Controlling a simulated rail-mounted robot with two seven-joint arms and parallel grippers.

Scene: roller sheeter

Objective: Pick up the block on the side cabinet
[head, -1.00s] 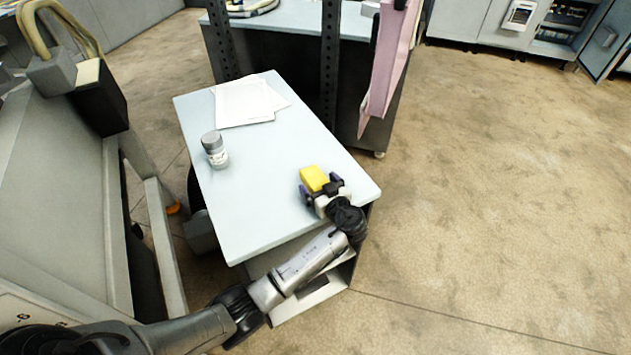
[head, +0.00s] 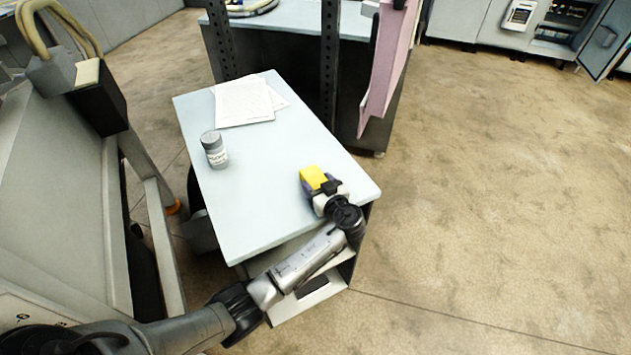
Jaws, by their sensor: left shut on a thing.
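The yellow block (head: 312,176) is at the right front part of the side cabinet's pale top (head: 255,190). My left gripper (head: 320,186) reaches in from the front edge and is shut on the block. The fingers cover the block's near part. I cannot tell whether the block still touches the top. My right gripper is not in view.
A grey jar (head: 214,150) with a label stands at the left of the cabinet top. White papers (head: 243,102) lie at its back. A large grey machine (head: 55,190) stands to the left. Dark uprights (head: 329,60) and a pink sheet (head: 387,70) are behind. The floor at right is clear.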

